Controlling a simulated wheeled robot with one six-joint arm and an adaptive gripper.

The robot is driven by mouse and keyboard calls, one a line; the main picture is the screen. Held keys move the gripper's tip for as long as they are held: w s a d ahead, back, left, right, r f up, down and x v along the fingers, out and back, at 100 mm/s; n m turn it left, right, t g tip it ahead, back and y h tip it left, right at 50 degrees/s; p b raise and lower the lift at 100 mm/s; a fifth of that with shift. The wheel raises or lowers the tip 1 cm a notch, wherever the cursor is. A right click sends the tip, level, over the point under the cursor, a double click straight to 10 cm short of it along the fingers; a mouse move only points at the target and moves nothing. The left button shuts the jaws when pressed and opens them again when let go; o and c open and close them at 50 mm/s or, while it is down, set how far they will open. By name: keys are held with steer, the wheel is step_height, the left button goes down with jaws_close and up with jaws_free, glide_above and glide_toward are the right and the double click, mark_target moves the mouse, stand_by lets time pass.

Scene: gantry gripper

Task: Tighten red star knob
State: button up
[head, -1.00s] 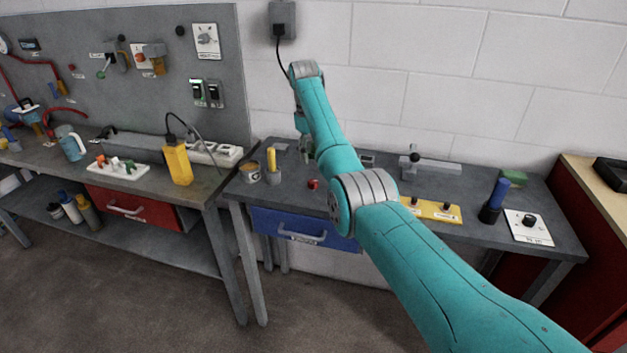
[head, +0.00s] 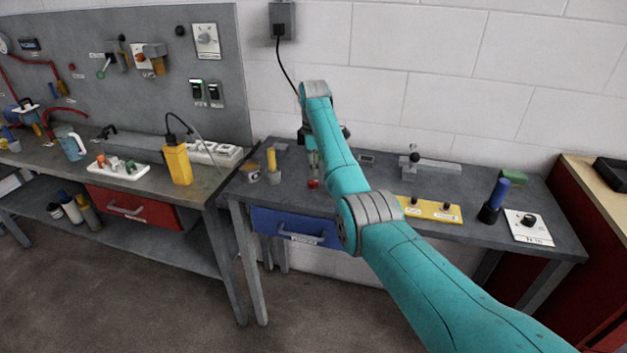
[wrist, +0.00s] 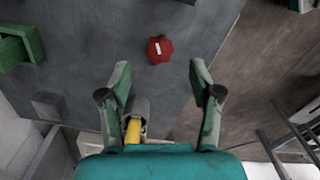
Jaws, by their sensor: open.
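The red star knob (wrist: 160,49) shows in the wrist view on the dark grey bench top, ahead of my fingertips and roughly midway between them. It has a small white mark on top. In the head view the red knob (head: 313,183) is a small red spot near the bench's front edge, just below my gripper (head: 311,160). In the wrist view my gripper (wrist: 159,75) is open, with one finger on each side and nothing between the tips. The knob appears apart from both fingers. What lies under the knob is hidden.
A grey holder with a yellow handle (head: 271,160) stands left of the knob, beside a tin (head: 252,172). A yellow panel with black knobs (head: 430,209) lies to the right. A green block (wrist: 22,45) shows at the wrist view's left. Bench around the knob looks clear.

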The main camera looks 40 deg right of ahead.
mark_target(313, 181)
steer(key=shift+f, duration=2.6)
steer(key=c, duration=1.1)
